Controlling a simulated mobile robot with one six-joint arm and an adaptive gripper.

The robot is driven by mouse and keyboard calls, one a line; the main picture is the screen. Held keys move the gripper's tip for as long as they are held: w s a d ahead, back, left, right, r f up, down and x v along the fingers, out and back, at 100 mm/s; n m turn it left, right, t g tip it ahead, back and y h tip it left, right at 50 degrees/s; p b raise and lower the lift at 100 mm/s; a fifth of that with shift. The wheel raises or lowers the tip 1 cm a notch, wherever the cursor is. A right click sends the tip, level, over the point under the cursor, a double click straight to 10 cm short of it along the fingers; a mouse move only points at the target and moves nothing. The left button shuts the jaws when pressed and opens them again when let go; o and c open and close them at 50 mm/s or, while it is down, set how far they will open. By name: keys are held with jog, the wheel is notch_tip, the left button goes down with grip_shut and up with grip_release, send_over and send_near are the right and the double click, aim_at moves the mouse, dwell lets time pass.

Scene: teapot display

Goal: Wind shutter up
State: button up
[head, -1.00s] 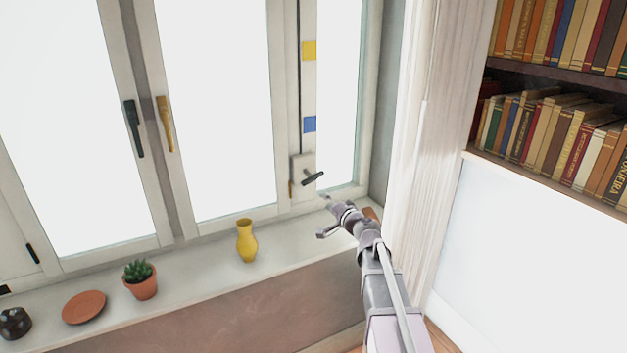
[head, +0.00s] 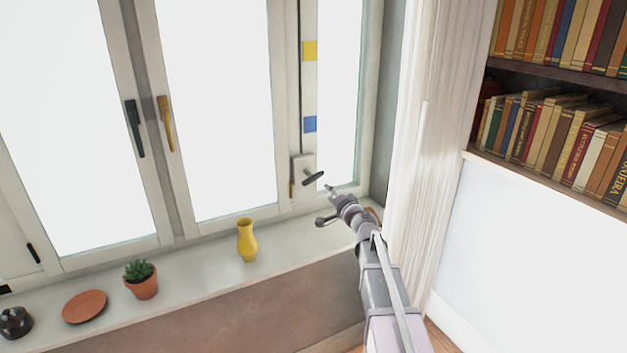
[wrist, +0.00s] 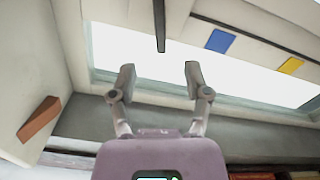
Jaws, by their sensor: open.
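The shutter winder (head: 303,187) is a pale box low on the right window post, with a dark crank handle (head: 313,178) sticking out to the right. Above it runs a pale strip with a yellow mark (head: 310,51) and a blue mark (head: 310,124). My gripper (head: 327,204) is open and empty, just below and right of the handle, apart from it. In the wrist view a dark bar (wrist: 160,28), apparently the handle, hangs beyond and between my two open fingertips (wrist: 160,75). The blue mark (wrist: 219,41) and yellow mark (wrist: 290,65) show to its right.
The sill (head: 205,262) holds a yellow vase (head: 247,241), a potted plant (head: 141,279), a terracotta saucer (head: 85,307) and a dark pot (head: 15,322). A terracotta piece (wrist: 38,119) lies near my gripper. A curtain (head: 425,140) and bookshelf (head: 560,130) stand right.

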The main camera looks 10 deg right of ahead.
aim_at(315, 179)
jog(key=x, duration=1.1)
jog(key=shift+w+a, duration=0.1)
jog(key=shift+w, duration=0.2)
grip_shut()
